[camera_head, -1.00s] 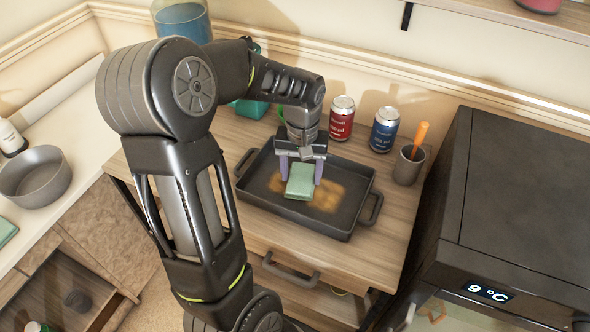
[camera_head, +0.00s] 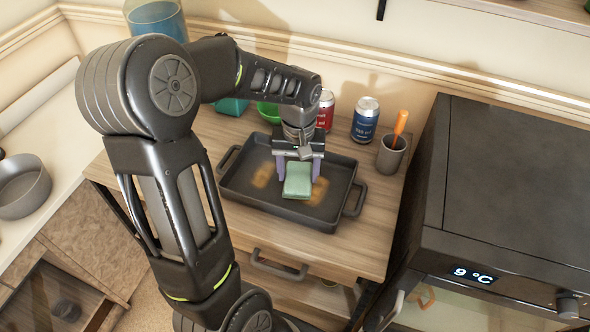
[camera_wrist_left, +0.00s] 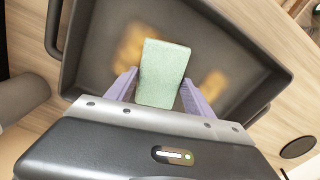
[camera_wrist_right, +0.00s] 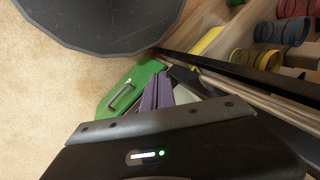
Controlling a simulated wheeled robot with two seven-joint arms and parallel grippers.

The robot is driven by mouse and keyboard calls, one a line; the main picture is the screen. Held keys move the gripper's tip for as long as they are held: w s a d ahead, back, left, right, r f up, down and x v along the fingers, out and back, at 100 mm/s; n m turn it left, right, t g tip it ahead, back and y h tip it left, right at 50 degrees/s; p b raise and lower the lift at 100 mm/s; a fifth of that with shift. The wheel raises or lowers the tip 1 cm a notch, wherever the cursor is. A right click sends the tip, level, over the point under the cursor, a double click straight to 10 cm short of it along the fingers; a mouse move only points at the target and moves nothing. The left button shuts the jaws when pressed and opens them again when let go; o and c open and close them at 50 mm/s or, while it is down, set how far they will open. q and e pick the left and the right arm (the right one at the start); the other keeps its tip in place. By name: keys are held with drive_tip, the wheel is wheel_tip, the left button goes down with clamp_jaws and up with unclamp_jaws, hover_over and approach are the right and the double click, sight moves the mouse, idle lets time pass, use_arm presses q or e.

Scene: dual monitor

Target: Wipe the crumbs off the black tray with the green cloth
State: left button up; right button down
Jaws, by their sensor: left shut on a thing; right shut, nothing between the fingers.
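The black tray (camera_head: 235,182) sits on the wooden table and also shows in the left wrist view (camera_wrist_left: 85,70). Brown crumb patches lie on its floor, one (camera_head: 263,175) left of the cloth and one (camera_head: 318,191) right of it, with a cleaner band between. The folded green cloth (camera_head: 298,183) is over the tray floor in my left gripper (camera_head: 298,170). In the left wrist view the cloth (camera_wrist_left: 163,72) stands between the purple fingers, which are shut on it. My right gripper (camera_wrist_right: 158,92) is shut and empty, away from the tray, in the right wrist view only.
A red can (camera_head: 326,110), a blue can (camera_head: 365,120) and a grey cup (camera_head: 391,155) with an orange-handled tool stand behind the tray. A green bowl (camera_head: 268,112) is at the back. A black oven (camera_head: 510,190) stands at the right. The table front is clear.

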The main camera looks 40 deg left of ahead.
sight(308, 186)
use_arm(q)
drive_tip(key=shift+w+d+f, duration=0.1)
drive_tip(key=shift+w+d, duration=0.15)
drive_tip(key=shift+d, duration=0.6)
drive_tip(key=shift+w+d+f, duration=0.1)
drive_tip(key=shift+w+d, duration=0.15)
drive_tip(key=shift+d, duration=0.55)
drive_tip(key=shift+s, duration=0.1)
drive_tip(key=shift+s+d+r, duration=0.1)
drive_tip(key=shift+s+d, duration=0.1)
drive_tip(key=shift+s, duration=0.25)
drive_tip(key=shift+s+d, duration=0.15)
drive_tip(key=shift+s, duration=0.3)
drive_tip(key=shift+a, duration=0.1)
drive_tip(key=shift+s+a+r, duration=0.1)
drive_tip(key=shift+s+a, duration=0.1)
drive_tip(key=shift+a, duration=0.65)
drive_tip(key=shift+s+a+r, duration=0.1)
drive_tip(key=shift+s+a, duration=0.1)
drive_tip(key=shift+a, duration=0.6)
